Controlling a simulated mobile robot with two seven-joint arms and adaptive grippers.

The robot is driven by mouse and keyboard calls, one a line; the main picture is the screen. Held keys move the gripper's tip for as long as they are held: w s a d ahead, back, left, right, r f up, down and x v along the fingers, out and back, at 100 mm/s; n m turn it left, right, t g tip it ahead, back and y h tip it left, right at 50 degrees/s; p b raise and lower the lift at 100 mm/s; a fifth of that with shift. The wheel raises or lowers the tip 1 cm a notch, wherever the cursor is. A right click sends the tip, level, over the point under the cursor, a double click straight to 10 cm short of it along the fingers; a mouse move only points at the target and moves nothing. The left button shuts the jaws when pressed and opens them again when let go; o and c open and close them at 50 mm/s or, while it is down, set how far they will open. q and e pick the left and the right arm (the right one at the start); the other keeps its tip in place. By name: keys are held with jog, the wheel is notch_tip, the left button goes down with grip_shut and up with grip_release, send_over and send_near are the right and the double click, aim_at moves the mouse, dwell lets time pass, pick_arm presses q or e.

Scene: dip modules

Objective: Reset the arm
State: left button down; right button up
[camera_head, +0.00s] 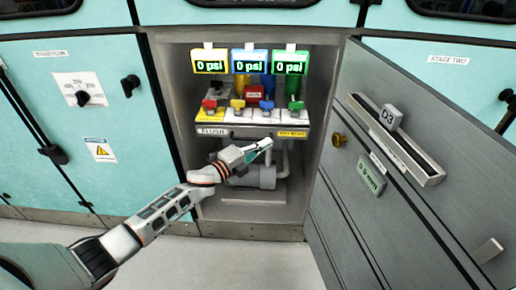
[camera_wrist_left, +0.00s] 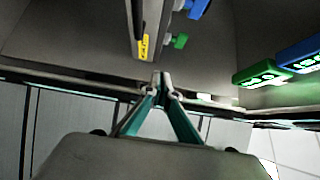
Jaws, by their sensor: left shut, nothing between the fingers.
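My left arm comes in from the left in the head view. Its gripper (camera_head: 266,145) is in front of the open cabinet, just below the valve shelf. It is shut and holds nothing. In the left wrist view the gripper's fingertips (camera_wrist_left: 160,78) meet at the middle, with the green and blue displays at the right and a yellow label (camera_wrist_left: 143,47) above. The right gripper is not in view.
The open cabinet holds yellow (camera_head: 209,62), blue (camera_head: 249,62) and green (camera_head: 290,63) displays reading 0 psi, above several coloured valve handles. Pipes (camera_head: 262,175) sit below. The open grey door (camera_head: 390,180) stands at the right. Floor in front is clear.

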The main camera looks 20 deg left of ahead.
pick_arm(q)
jog(key=s+d+f+n+g+y+p, duration=0.1)
jog(key=s+n+p, duration=0.3)
jog(key=s, duration=1.1)
jog(key=s+d+f+n+g+y+p, duration=0.1)
jog(key=s+f+n+p, duration=0.3)
jog(key=s+n, duration=0.4)
jog(key=s+f+n+g+y+p, duration=0.3)
jog(key=s+n, duration=0.4)
jog(key=s, duration=1.5)
jog(key=shift+s+d+y+p, duration=0.2)
jog(key=shift+d+y+p, duration=0.15)
jog(key=shift+p, duration=0.2)
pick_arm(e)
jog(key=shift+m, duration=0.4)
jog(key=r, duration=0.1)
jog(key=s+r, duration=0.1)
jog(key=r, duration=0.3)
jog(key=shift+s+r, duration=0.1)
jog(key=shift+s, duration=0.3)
